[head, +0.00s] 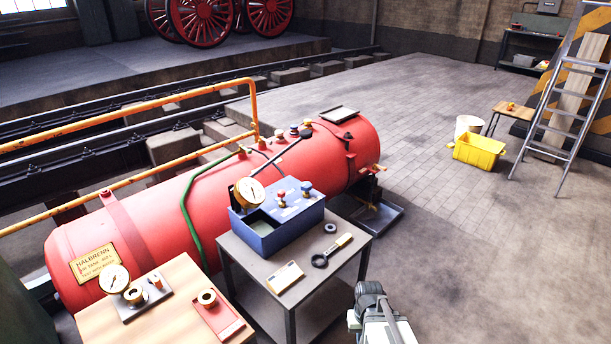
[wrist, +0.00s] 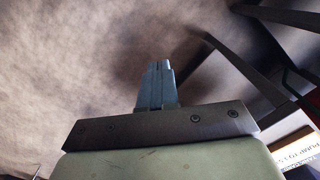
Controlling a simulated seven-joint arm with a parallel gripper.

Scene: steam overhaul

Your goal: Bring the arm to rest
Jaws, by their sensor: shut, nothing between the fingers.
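My gripper (wrist: 155,70) shows in the wrist view with its two blue-grey fingers together and nothing between them. The floor (wrist: 70,80) lies beyond the fingertips. In the head view, part of my arm (head: 380,315) shows at the bottom edge, just right of the small grey table (head: 340,262). The fingers cannot be made out there. The arm stands apart from the things on the table.
The grey table bears a blue pump box (head: 285,222), a ring-ended tool (head: 332,250) and a card (head: 284,277). A red tank (head: 160,215) lies behind it. A wooden-topped table (head: 165,315) stands at left. Open floor (head: 480,260) lies right, before a yellow crate (head: 478,153) and ladder (head: 560,110).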

